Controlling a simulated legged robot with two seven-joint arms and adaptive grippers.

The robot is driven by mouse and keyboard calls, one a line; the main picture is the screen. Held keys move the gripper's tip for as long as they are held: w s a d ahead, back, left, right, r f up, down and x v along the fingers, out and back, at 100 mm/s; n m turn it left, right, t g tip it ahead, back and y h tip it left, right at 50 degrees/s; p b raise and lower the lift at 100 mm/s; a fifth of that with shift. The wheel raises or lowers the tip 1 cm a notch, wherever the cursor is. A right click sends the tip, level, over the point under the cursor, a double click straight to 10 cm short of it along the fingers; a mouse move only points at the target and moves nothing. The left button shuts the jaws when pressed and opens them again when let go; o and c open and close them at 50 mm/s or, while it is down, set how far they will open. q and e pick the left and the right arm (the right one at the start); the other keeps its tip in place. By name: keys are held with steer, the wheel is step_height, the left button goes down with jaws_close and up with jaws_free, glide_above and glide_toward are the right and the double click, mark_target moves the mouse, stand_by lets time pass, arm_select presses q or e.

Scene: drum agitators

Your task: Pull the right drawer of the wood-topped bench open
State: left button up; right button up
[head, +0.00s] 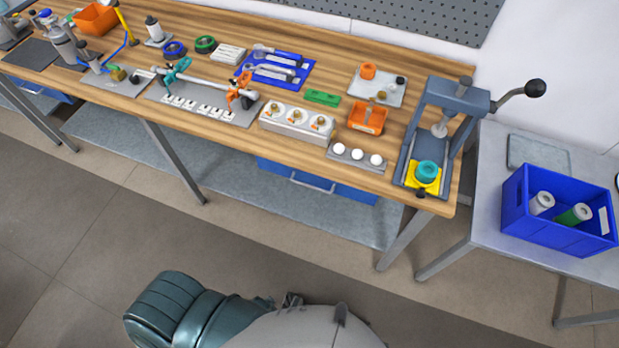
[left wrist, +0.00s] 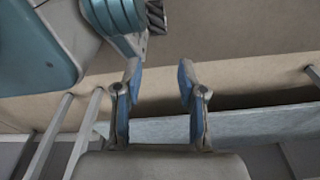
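The wood-topped bench (head: 222,130) runs across the head view. Its right drawer has a blue front (head: 350,196) and a pale bar handle (head: 312,184). The drawer sits under the bench's front edge and looks shut; the tabletop hides its upper part. A second blue drawer (head: 42,91) shows under the bench at the far left. My left gripper (left wrist: 158,70) shows in the left wrist view with its two blue-grey fingers apart and nothing between them. It is away from the drawer, which I cannot make out in that view. My right gripper is not in view.
Grey bench legs (head: 175,160) stand left of the drawer, with another leg (head: 403,240) to its right. A grey lower shelf (head: 225,190) lies beneath. A side table (head: 490,205) with a blue bin (head: 548,238) stands at right. The floor (head: 80,240) in front is clear.

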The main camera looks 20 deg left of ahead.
arm_select(q)
steer(key=shift+w+r, duration=0.1)
steer(key=shift+w, duration=0.1)
steer(key=shift+c, duration=0.2)
steer(key=m+t+p, duration=0.5)
steer(key=m+t, duration=0.9)
steer(key=m, duration=0.2)
glide_toward(311, 187)
steer(key=b+x, duration=0.1)
steer(key=x, duration=0.9)
steer(key=shift+w+f+b, duration=0.3)
steer(key=shift+b, duration=0.05)
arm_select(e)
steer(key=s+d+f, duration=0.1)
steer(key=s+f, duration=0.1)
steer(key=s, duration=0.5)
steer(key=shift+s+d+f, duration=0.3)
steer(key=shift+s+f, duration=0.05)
arm_select(q)
jaws_close()
